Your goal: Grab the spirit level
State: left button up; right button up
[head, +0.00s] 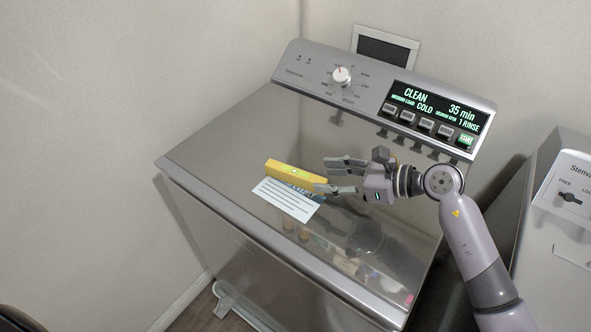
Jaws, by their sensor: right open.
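The spirit level (290,172) is a short yellow bar with a green vial. It lies on the grey, glossy lid of the topload washer (225,150), left of my right gripper. My right gripper (335,176) is open and points left. Its fingers are at the right end of the level, one at the far side and one at the near side in the picture. I cannot tell whether either finger touches it. My left gripper is not in view.
A white lined paper (287,198) lies just in front of the level. The washer's control panel (390,92) rises behind, with a knob and lit display. Another grey appliance (562,225) stands at the right. The lid's left part is clear.

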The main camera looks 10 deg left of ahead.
aim_at(307, 175)
jog(key=shift+w+a+f, duration=0.1)
jog(key=shift+a+f, duration=0.1)
jog(key=shift+a, duration=0.4)
jog(key=shift+a+p, duration=0.25)
jog(key=shift+p, duration=0.05)
jog(key=p+x, duration=0.2)
jog(key=x, duration=0.2)
jog(key=shift+w+a+f, duration=0.1)
jog(key=shift+w+f, duration=0.15)
jog(key=shift+a+f, duration=0.15)
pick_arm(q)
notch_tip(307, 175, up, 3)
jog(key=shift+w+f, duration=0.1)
pick_arm(e)
jog(key=shift+c, duration=0.4)
grip_shut()
